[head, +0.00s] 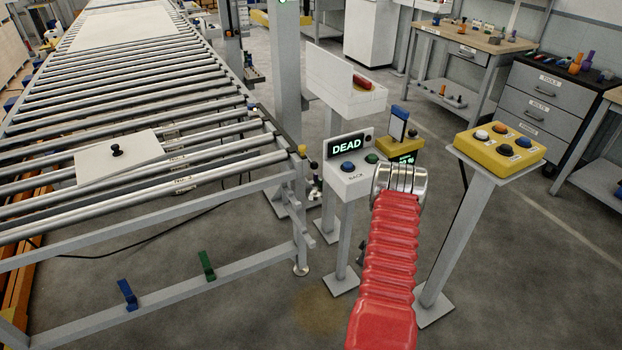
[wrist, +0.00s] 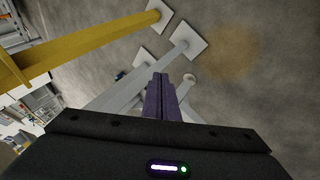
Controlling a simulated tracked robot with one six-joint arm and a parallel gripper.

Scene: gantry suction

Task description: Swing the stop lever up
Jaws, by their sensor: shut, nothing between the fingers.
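I cannot tell which part here is the stop lever. My red arm reaches forward in the head view and hides my gripper there. In the wrist view my gripper (wrist: 160,78) shows as dark purple fingers, shut and empty, pointing down past grey posts toward the floor. No lever is clearly seen at the fingertips.
A grey pedestal box (head: 349,172) reading DEAD, with blue and green buttons, stands close left of my arm. A yellow button box (head: 500,146) on a post stands to the right. Blue (head: 127,294) and green (head: 206,265) brackets sit on the conveyor's lower rail.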

